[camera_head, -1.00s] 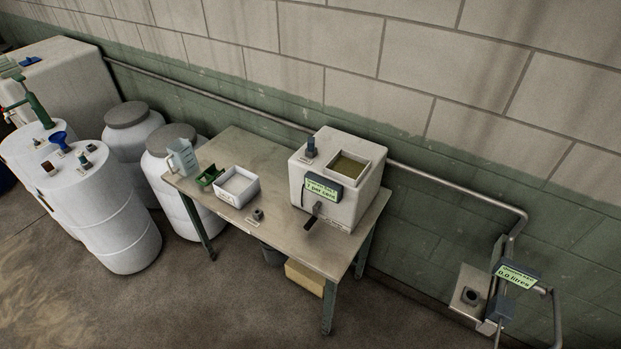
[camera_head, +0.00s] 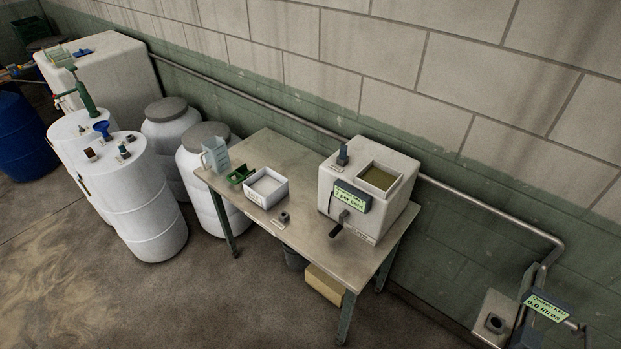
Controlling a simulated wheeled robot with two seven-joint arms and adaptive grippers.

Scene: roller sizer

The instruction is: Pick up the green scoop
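The green scoop (camera_head: 240,175) lies on the metal table (camera_head: 305,212), near its left end. It sits between a clear measuring jug (camera_head: 216,155) on its left and a white open box (camera_head: 267,187) on its right. The scoop looks like a small dark green open tray; its handle is hard to make out at this size. Neither of my grippers shows in the head view.
A white machine (camera_head: 367,190) with a green display stands on the table's right part. White drums (camera_head: 137,200) stand left of the table, a blue barrel (camera_head: 20,137) farther left. A wall pipe runs behind. The floor in front is clear.

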